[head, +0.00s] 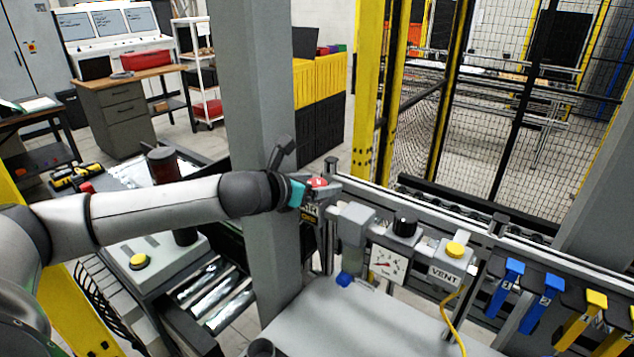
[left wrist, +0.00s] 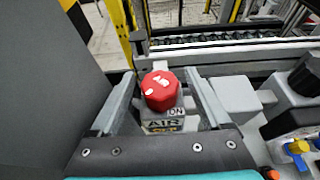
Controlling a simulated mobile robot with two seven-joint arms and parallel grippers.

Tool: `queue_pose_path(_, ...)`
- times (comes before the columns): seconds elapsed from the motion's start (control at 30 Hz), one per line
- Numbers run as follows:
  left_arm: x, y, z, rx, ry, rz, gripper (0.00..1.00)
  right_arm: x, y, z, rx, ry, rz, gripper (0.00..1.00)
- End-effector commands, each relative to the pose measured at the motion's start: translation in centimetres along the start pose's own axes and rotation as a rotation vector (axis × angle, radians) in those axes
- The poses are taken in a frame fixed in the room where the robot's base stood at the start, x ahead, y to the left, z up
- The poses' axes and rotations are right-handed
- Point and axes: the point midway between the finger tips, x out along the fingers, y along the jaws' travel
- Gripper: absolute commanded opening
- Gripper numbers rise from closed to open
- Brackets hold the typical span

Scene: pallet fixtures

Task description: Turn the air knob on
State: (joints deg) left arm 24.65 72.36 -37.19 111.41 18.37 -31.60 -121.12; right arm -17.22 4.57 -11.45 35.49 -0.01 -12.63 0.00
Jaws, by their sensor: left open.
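The air knob (left wrist: 160,89) is a red knob on a grey box. An "ON" label (left wrist: 175,112) sits at its lower right and an "AIR" label (left wrist: 163,125) below it. In the head view the red knob (head: 318,183) shows small, partly hidden by my gripper. My left gripper (head: 316,194) is open at the knob. In the left wrist view its fingers (left wrist: 160,100) stand on either side of the knob, with visible gaps. I cannot tell whether the fingertips reach down to the knob's height. My right gripper is not in view.
A grey post (head: 256,120) stands close to my left wrist. Right of the knob are a black knob (head: 404,225), a gauge (head: 388,263) and a yellow VENT button (head: 455,249). Blue levers (head: 508,280) and yellow levers (head: 583,318) sit farther right.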

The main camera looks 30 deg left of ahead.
Motion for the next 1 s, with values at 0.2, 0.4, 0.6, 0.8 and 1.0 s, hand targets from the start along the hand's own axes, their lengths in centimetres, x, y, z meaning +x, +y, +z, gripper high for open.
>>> queue_pose_path(0.2,0.00,0.00,0.00,-0.001,0.000,0.000,0.75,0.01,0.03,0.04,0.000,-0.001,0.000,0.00)
queue_pose_path(0.4,-0.02,0.01,0.01,-0.001,0.000,0.000,0.53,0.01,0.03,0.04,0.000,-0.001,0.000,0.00)
queue_pose_path(0.6,-0.02,0.01,0.01,-0.001,0.000,0.000,0.30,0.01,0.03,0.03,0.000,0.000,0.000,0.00)
queue_pose_path(0.8,-0.02,0.01,0.01,-0.001,0.000,0.000,0.08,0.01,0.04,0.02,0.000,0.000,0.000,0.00)
queue_pose_path(1.0,-0.03,-0.01,0.01,-0.002,0.000,0.001,0.00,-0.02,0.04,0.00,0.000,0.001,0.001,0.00)
